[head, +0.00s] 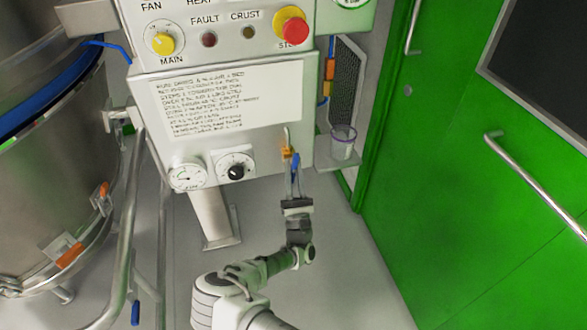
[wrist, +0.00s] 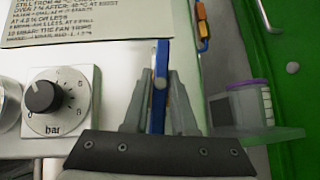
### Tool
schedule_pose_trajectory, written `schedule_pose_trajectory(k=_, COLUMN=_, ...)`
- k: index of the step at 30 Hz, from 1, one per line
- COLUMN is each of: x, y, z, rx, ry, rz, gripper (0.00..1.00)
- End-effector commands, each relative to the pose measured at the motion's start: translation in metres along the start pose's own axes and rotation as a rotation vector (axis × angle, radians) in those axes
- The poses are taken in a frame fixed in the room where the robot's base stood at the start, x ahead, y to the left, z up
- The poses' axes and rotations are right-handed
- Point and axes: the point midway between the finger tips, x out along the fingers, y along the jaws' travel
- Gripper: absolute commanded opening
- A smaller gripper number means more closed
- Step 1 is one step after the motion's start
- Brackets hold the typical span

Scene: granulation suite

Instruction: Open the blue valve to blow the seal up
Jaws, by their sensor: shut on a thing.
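The blue valve handle (wrist: 160,62) stands upright between the two grey fingers of my gripper (wrist: 159,100) in the wrist view. The fingers are shut on it, one on each side. In the head view the blue handle (head: 296,163) is small, beside a yellow-orange fitting on the lower right of the control panel, and my gripper (head: 295,187) reaches up to it from below. The lower part of the handle is hidden behind the gripper body in the wrist view.
A black knob (head: 236,172) marked bar and a round gauge (head: 187,176) sit left of the valve. A clear cup (head: 343,141) stands on a small shelf to the right. A green door (head: 440,150) is at the right, a steel vessel (head: 50,190) at the left.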

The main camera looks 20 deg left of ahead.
Motion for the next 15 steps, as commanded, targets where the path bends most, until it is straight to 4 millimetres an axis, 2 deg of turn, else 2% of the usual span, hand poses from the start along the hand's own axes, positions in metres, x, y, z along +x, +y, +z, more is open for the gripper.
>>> schedule_pose_trajectory(k=15, x=-0.0003, y=0.0, z=-0.0004, rx=-0.11, ry=0.002, rz=0.11, gripper=0.0)
